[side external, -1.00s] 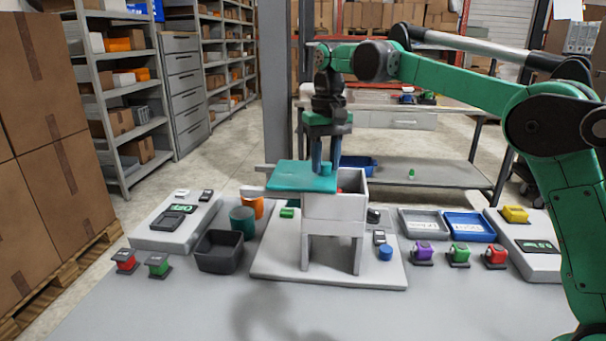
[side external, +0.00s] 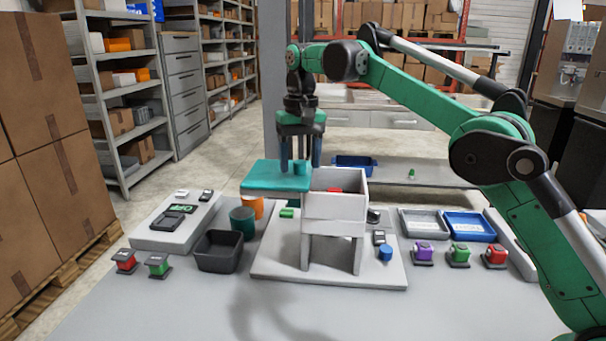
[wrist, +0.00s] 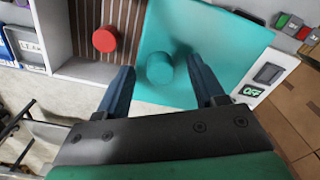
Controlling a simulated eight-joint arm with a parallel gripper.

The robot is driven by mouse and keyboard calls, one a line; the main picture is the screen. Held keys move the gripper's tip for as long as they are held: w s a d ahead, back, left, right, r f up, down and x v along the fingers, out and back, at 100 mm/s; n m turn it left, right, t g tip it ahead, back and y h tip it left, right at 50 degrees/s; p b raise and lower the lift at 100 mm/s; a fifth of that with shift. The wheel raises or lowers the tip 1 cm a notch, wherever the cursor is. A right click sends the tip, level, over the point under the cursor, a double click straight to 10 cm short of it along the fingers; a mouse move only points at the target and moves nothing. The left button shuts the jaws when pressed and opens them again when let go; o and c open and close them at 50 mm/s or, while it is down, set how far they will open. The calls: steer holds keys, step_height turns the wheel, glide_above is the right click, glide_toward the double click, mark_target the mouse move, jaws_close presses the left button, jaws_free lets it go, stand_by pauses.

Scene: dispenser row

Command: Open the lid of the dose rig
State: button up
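The dose rig (side external: 335,210) is a white box on legs. Its lid is a flat teal plate (side external: 268,182) with a round teal knob (side external: 300,168), and it sits to the left of the box. The box top is uncovered and a red round piece (side external: 335,190) shows inside. My gripper (side external: 300,163) is above the lid with its fingers on either side of the knob. In the wrist view the knob (wrist: 160,68) lies between the spread fingers, with a visible gap on both sides, so the gripper is open. The red piece (wrist: 105,39) also shows there, over a slatted floor.
A black bin (side external: 219,252), a teal cup (side external: 243,220) and an orange cup stand left of the rig. Grey (side external: 423,224) and blue (side external: 470,226) trays and several small coloured dispensers are to the right. The table front is clear.

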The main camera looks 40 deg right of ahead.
steer(key=s+d, duration=0.5)
steer(key=shift+s+d, duration=0.35)
steer(key=shift+s, duration=0.05)
step_height(320, 180, up, 6)
steer(key=s+a+f+n+t, duration=0.2)
steer(key=s+a+f+t, duration=0.15)
steer(key=s+f, duration=0.3)
steer(key=m+g+h, duration=0.2)
steer(key=m+h, duration=0.1)
steer(key=m, duration=0.3)
glide_toward(380, 236)
steer(key=f, duration=0.2)
steer(key=w+d+f+m+y, duration=0.1)
steer(key=f, duration=0.2)
steer(key=d+f+g+y, duration=0.1)
steer(key=f, duration=0.1)
steer(key=shift+w+d+f, duration=0.2)
steer(key=shift+d+f, duration=0.05)
steer(key=shift+f, duration=0.15)
steer(key=shift+y, duration=0.3)
